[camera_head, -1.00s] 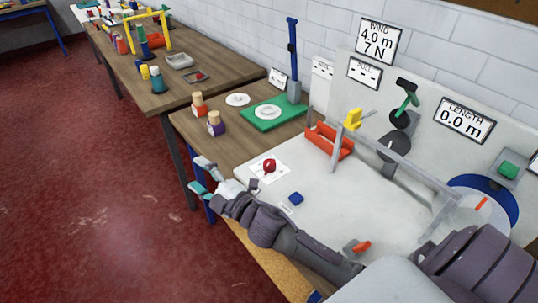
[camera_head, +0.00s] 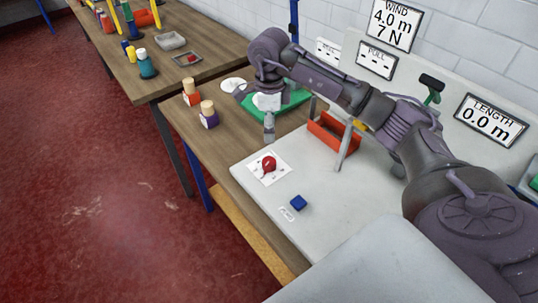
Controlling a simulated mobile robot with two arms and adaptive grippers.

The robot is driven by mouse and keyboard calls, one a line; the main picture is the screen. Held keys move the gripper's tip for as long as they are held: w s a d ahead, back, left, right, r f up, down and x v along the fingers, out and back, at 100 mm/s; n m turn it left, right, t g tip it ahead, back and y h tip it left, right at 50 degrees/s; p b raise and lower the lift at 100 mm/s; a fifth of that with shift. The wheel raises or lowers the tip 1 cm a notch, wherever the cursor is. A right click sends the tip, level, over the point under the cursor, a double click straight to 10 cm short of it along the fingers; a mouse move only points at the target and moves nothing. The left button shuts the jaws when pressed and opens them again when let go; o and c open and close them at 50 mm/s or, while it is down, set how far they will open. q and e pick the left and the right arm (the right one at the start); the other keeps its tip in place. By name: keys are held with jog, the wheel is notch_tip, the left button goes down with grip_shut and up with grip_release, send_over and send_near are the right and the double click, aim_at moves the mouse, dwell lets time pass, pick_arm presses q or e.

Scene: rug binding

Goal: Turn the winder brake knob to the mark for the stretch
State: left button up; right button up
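The red brake knob (camera_head: 268,164) sits on a white card (camera_head: 281,177) on the pale bench top, near its left edge. The marks on the card are too small to read. My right gripper (camera_head: 269,138) points down just above and behind the knob, apart from it in the picture. Its fingers are seen too narrowly to tell whether they are open or shut. Nothing shows held in it. My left gripper is out of view. The sign (camera_head: 394,24) reads WIND 4.0 m 7 N.
Spools (camera_head: 208,115) and a green board (camera_head: 291,103) are on the wooden table beyond. The LENGTH sign (camera_head: 491,121) reads 0.0 m.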

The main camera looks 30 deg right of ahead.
aim_at(269, 160)
notch_tip(269, 160, down, 11)
jog(key=p, duration=0.2)
jog(key=shift+a+f+p, duration=0.1)
jog(key=shift+f+p, duration=0.05)
jog(key=shift+p, duration=0.15)
jog(key=shift+f, duration=0.7)
jog(key=c, duration=1.1)
